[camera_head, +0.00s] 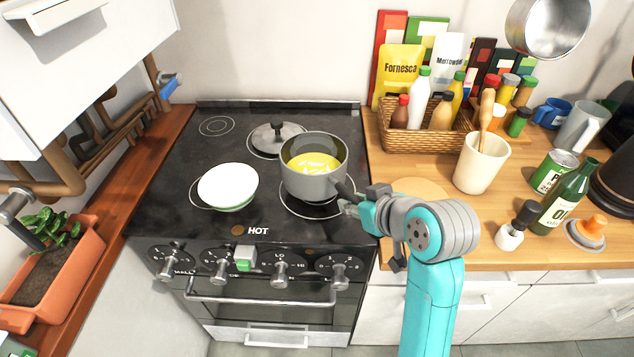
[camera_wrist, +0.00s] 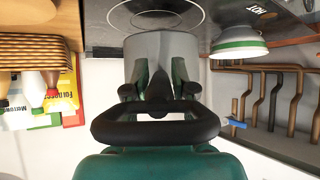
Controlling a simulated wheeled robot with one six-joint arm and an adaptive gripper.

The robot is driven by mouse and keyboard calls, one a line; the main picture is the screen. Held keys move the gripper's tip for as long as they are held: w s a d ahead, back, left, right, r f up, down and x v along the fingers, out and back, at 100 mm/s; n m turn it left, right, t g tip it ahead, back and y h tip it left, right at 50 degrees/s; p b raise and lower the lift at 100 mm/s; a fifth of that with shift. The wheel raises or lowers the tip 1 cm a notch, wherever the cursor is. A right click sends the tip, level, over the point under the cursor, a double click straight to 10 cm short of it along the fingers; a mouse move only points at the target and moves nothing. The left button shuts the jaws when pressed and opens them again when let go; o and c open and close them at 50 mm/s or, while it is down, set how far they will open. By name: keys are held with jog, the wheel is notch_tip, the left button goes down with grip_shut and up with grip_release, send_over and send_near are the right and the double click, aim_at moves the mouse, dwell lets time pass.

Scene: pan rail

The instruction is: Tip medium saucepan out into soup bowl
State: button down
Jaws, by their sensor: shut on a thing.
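The medium saucepan (camera_head: 312,184) is grey and holds yellow contents with pale pieces. It is upright over the stove's right front burner; I cannot tell whether it touches the stove. My gripper (camera_head: 352,202) is shut on its dark handle at the right front. In the wrist view the pan's grey side (camera_wrist: 160,48) shows beyond the gripper (camera_wrist: 160,108), and its inside is hidden. The soup bowl (camera_head: 228,187), white with a green band, stands upright just left of the pan on the stove. It also shows in the wrist view (camera_wrist: 240,42).
A pan lid (camera_head: 276,138) lies on the back burner behind the saucepan. The black stove top (camera_head: 160,200) is clear left of the bowl. A basket of bottles (camera_head: 425,141) and a utensil crock (camera_head: 482,163) stand on the right counter. A wall cabinet (camera_head: 80,60) hangs at upper left.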

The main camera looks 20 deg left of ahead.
jog(key=shift+r, duration=0.6)
